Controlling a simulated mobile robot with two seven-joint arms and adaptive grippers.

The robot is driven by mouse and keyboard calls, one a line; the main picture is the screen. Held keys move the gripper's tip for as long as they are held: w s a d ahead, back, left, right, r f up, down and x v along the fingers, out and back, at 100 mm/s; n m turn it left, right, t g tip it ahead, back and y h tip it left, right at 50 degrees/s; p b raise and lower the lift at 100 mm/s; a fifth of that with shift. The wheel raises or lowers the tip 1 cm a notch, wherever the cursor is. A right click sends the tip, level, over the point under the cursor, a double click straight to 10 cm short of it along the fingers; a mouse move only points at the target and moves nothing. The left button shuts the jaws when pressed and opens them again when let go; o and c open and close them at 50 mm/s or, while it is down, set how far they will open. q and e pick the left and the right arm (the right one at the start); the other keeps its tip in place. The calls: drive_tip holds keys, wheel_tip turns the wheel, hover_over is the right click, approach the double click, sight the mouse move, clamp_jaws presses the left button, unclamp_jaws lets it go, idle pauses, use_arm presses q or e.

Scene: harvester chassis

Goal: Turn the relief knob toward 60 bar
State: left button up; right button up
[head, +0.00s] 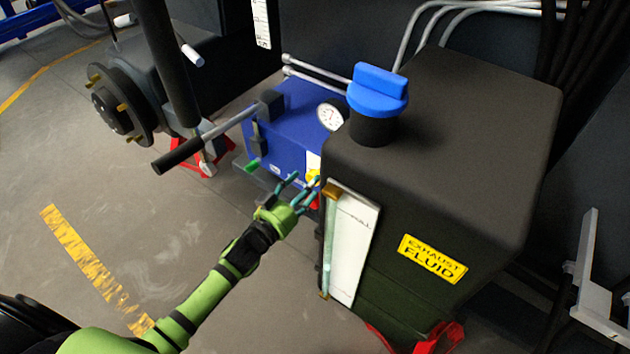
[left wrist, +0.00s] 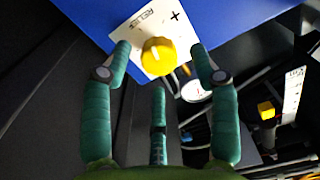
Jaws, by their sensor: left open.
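The relief knob (left wrist: 158,57) is yellow and round, on a white plate (left wrist: 137,24) marked RELIEF with a plus sign, on a blue block. In the head view the knob (head: 312,176) shows small on the front of the blue hydraulic unit (head: 295,115), partly behind my fingers. My left gripper (head: 302,189) is open in front of it. In the left wrist view, two teal fingers (left wrist: 162,53) stand either side of the knob, with gaps, and a third finger is below. A white round gauge (head: 331,116) sits on top of the unit; its reading is too small to tell. My right gripper is out of view.
A black exhaust fluid tank (head: 450,150) with a blue cap (head: 378,88) and a sight tube (head: 329,240) stands close right of my left gripper. A black-gripped lever (head: 180,155) juts left from the unit. Open floor lies to the left.

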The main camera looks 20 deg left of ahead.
use_arm(q)
drive_tip(key=shift+x, duration=1.7)
drive_tip(key=c, duration=1.2)
drive_tip(key=shift+o, duration=0.2)
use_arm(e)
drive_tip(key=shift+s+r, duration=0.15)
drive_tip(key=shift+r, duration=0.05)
use_arm(q)
drive_tip(key=shift+m, duration=0.3)
